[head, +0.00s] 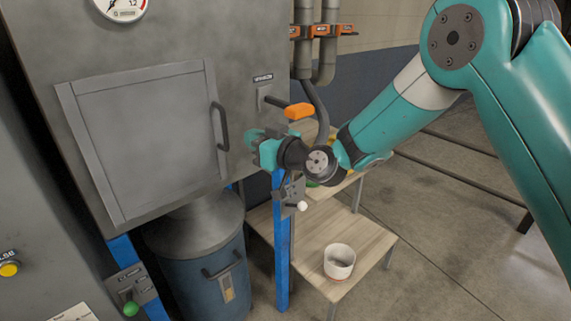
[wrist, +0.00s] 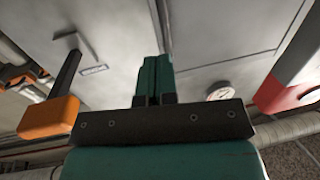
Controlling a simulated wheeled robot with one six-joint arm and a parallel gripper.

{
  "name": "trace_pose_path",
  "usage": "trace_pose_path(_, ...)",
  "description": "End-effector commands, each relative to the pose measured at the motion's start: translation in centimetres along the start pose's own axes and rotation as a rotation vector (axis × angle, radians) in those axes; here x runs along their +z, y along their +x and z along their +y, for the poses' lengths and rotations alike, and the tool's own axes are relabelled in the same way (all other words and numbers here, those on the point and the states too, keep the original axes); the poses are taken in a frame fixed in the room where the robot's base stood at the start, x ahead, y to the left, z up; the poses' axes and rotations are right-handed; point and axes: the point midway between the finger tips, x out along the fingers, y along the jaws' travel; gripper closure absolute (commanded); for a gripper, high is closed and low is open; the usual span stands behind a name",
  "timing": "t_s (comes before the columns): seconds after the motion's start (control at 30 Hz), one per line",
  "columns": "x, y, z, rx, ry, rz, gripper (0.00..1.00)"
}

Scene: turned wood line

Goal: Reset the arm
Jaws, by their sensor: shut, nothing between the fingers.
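My arm reaches in from the right in the head view. My gripper (head: 256,138) is beside the grey machine's front, just right of the closed door (head: 150,140) and its dark handle (head: 219,127). In the wrist view my gripper (wrist: 154,62) points at the grey panel, with its teal fingers together and nothing between them. An orange-handled lever (head: 298,111) sits just above and right of the gripper; it also shows at the left of the wrist view (wrist: 48,117). I cannot tell whether the fingertips touch the panel.
A blue drum (head: 205,275) stands below the machine, near a blue post (head: 282,250). A wooden table (head: 310,270) on the right holds a white pot (head: 339,262). A gauge (head: 122,8) is at the top. Pipes (head: 315,60) run behind. The floor at right is mostly clear, with rails.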

Motion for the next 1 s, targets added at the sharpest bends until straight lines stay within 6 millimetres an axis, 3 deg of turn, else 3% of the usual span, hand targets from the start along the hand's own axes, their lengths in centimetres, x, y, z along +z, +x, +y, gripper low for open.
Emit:
trace_pose_path(0.03,0.8,-1.3,0.1,0.002,0.001,0.000,1.00)
trace_pose_path(0.2,0.7,-4.9,0.1,-0.001,0.001,-0.001,1.00)
trace_pose_path(0.47,0.1,-7.6,-0.2,-0.014,0.002,-0.011,1.00)
trace_pose_path(0.57,-0.6,-8.6,-1.6,-0.068,0.012,-0.065,1.00)
trace_pose_path(0.67,-1.0,-10.9,-4.4,-0.162,0.040,-0.202,1.00)
trace_pose_path(0.8,-0.4,-17.1,-8.6,-0.254,0.112,-0.513,1.00)
trace_pose_path(1.0,1.7,-28.3,-11.8,-0.198,0.243,-0.976,1.00)
